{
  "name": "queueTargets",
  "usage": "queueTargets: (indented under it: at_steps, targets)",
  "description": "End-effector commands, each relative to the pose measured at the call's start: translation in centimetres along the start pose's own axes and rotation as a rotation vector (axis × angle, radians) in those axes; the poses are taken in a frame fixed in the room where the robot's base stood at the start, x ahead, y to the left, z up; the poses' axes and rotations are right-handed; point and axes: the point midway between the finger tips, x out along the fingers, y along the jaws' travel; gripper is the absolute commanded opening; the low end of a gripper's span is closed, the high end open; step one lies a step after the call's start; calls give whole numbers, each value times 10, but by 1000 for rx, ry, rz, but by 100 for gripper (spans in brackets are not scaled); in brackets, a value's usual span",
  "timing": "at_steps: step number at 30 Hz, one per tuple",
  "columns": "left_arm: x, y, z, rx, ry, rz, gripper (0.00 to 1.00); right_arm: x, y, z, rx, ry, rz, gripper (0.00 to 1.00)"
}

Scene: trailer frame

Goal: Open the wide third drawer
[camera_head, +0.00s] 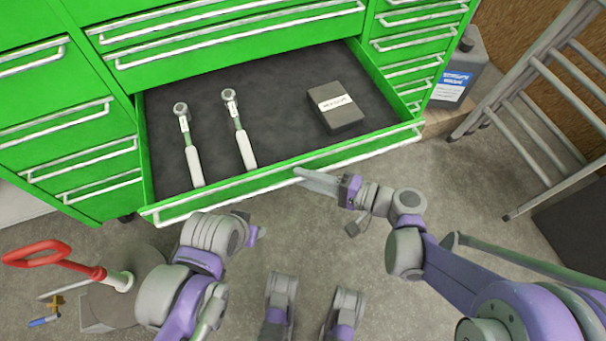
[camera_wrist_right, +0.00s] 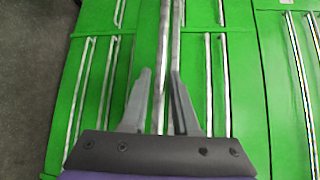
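The wide green drawer (camera_head: 250,179) stands pulled out from the cabinet. Its dark lined inside shows two silver ratchet-like tools with white grips (camera_head: 242,140) and a black box with a white label (camera_head: 337,105). A long silver handle runs along its front edge. My right gripper (camera_head: 300,174) is at that front edge, near the middle. In the right wrist view the right gripper (camera_wrist_right: 160,85) has its fingers apart, on either side of a silver handle bar (camera_wrist_right: 160,105). My left gripper (camera_head: 256,233) is below the drawer front, apart from it; its fingers are hard to make out.
Closed green drawers with silver handles (camera_head: 60,147) lie left, above and right of the open one. A grey jug (camera_head: 462,70) and a stepladder (camera_head: 545,90) stand at the right. A red-handled object (camera_head: 50,258) is on the floor at the left.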

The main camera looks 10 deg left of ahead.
Motion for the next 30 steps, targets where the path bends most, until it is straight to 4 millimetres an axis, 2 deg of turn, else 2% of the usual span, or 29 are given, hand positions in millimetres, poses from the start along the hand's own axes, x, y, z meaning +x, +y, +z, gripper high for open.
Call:
queueTargets:
  at_steps: [9,15,20,30]
  targets:
    - [-10,0,-3,0,3,0,50,-64,-1,-1,0,7,0,28]
    - [-14,0,-4,0,4,0,50,-91,-1,-1,1,4,0,28]
    - [-14,0,-4,0,5,0,50,-98,0,0,0,2,0,28]
    - [-14,0,-4,0,5,0,50,-98,0,0,0,1,0,28]
